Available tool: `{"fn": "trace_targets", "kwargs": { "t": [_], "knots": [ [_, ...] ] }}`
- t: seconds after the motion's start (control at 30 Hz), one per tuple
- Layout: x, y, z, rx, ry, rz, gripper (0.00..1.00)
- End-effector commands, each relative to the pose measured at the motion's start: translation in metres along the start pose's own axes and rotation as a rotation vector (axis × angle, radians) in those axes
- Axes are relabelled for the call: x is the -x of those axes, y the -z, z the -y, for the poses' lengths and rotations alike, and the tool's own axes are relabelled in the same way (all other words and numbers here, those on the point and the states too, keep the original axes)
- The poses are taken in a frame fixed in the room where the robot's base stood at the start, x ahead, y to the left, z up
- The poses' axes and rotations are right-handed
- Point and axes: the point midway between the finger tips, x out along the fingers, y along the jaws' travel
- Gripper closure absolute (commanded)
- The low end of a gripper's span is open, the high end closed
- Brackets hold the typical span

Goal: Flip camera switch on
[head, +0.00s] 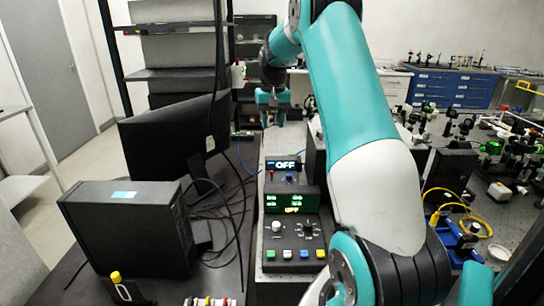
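My gripper (272,118) hangs down at the end of the teal arm, above the far part of the bench. Its two teal fingers are apart, with nothing visible between them. Nearer to me is a small black control box (271,181) with a lit display (287,164) reading OFF and small red and blue controls below it. In front of it stands a larger control box (264,243) with green readouts and a yellow OFF, knobs and a row of coloured buttons. I cannot tell which control is the camera switch; no label is readable. My gripper is well beyond both boxes, touching neither.
A black monitor (165,135) and a computer tower (125,225) with loose cables stand left of the boxes. My arm fills the right middle and hides part of the bench. Optics and yellow cable (440,193) crowd the right table. A dark shelf (175,74) stands behind.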

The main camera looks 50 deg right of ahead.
Motion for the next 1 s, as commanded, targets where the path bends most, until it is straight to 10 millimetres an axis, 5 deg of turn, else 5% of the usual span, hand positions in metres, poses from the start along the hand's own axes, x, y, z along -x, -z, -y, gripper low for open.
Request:
{"fn": "trace_targets", "kwargs": {
  "t": [0.27, 0.7, 1.0],
  "knots": [
    [-0.030, 0.001, 0.000, 0.000, -0.001, 0.024, 0.61],
    [-0.128, -0.001, 0.000, 0.001, -0.001, 0.022, 0.61],
    [-0.169, -0.001, 0.000, 0.001, 0.000, 0.018, 0.61]
  ]
}}
